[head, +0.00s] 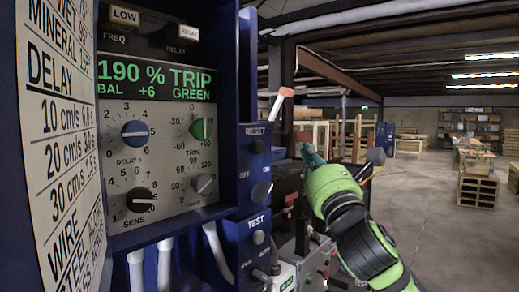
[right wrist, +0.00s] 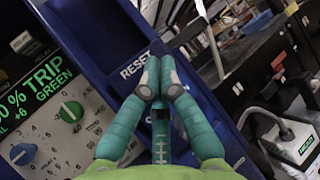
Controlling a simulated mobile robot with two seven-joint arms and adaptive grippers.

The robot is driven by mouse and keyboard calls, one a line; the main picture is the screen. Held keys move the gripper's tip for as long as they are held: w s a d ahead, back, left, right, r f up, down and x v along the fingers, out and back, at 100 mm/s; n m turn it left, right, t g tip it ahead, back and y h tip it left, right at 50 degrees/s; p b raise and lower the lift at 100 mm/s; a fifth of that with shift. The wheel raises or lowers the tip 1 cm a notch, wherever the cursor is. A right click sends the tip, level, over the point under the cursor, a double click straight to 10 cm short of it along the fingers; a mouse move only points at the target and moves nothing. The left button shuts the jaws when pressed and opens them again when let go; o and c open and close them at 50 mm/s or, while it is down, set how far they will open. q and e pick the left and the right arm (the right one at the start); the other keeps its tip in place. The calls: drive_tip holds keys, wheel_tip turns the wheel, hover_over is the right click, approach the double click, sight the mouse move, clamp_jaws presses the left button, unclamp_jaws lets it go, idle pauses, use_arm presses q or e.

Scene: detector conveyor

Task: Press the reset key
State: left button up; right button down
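The reset key (head: 257,147) is a dark round button under the RESET label on the blue side panel, right of the dial panel. In the right wrist view the RESET label (right wrist: 134,65) shows just left of my fingertips, and the key itself is hidden behind them. My right gripper (head: 311,155) has teal fingers and a green body. In the head view it is right of the key, apart from it in the picture. In the right wrist view its fingertips (right wrist: 163,82) are together with nothing between them. My left gripper is not in view.
The detector panel (head: 160,160) has several knobs and a display reading 190 % TRIP GREEN. An OFF/ON switch (head: 262,192) and a TEST section (head: 257,237) sit below the reset key. A white stick with an orange tip (head: 282,102) stands behind. Pallets (head: 477,190) are far right.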

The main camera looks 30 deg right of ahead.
sight(258, 148)
drive_tip(key=w+a+p, duration=0.2)
drive_tip(key=w+a, duration=0.1)
drive_tip(key=w, duration=0.5)
drive_tip(key=shift+a, duration=0.3)
drive_tip(key=shift+w, duration=0.15)
idle(1.2)
drive_tip(key=shift+w+a+p, duration=0.15)
drive_tip(key=shift+w+p, duration=0.2)
drive_tip(key=shift+p, duration=0.1)
